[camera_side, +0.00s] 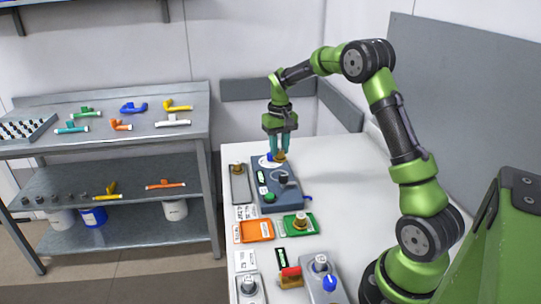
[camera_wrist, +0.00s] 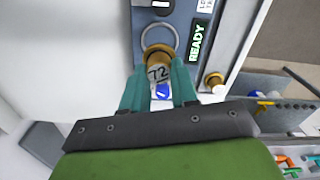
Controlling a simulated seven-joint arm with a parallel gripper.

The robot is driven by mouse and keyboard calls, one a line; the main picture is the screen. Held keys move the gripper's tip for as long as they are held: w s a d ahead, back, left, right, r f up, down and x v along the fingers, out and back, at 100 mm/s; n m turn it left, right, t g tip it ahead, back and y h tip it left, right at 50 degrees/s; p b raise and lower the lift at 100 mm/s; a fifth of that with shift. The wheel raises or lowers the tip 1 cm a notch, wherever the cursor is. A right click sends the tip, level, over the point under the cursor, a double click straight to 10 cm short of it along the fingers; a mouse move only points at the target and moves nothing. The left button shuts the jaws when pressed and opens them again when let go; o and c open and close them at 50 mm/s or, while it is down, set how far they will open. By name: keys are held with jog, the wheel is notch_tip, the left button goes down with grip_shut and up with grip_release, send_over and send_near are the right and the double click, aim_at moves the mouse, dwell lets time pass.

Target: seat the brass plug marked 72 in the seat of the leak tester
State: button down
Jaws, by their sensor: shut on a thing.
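The brass plug marked 72 (camera_wrist: 158,72) is between the teal fingers of my gripper (camera_wrist: 160,88), its number facing the wrist camera. My gripper (camera_side: 281,148) is shut on it in the side view, where the plug (camera_side: 281,157) shows just below the fingertips. Both are over the far end of the blue-grey leak tester (camera_side: 291,196). The tester's display (camera_wrist: 197,42) reads READY. A silver ring (camera_wrist: 145,42) lies on the tester just past the plug in the wrist view. The plug's underside is hidden, so I cannot tell whether it touches the tester.
Another brass-topped plug (camera_side: 237,166) stands on a grey plate left of the tester; it also shows in the wrist view (camera_wrist: 214,80). An orange tray (camera_side: 257,231), a green tray (camera_side: 307,219) and other devices are nearer. The table's right side is clear.

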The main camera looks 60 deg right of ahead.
aim_at(279, 162)
jog(key=shift+f, duration=2.6)
jog(key=shift+f, duration=0.4)
jog(key=c, duration=0.8)
grip_release()
jog(key=shift+o, duration=0.2)
jog(key=shift+o, duration=1.4)
jog(key=shift+r, duration=0.1)
jog(key=shift+r, duration=3.65)
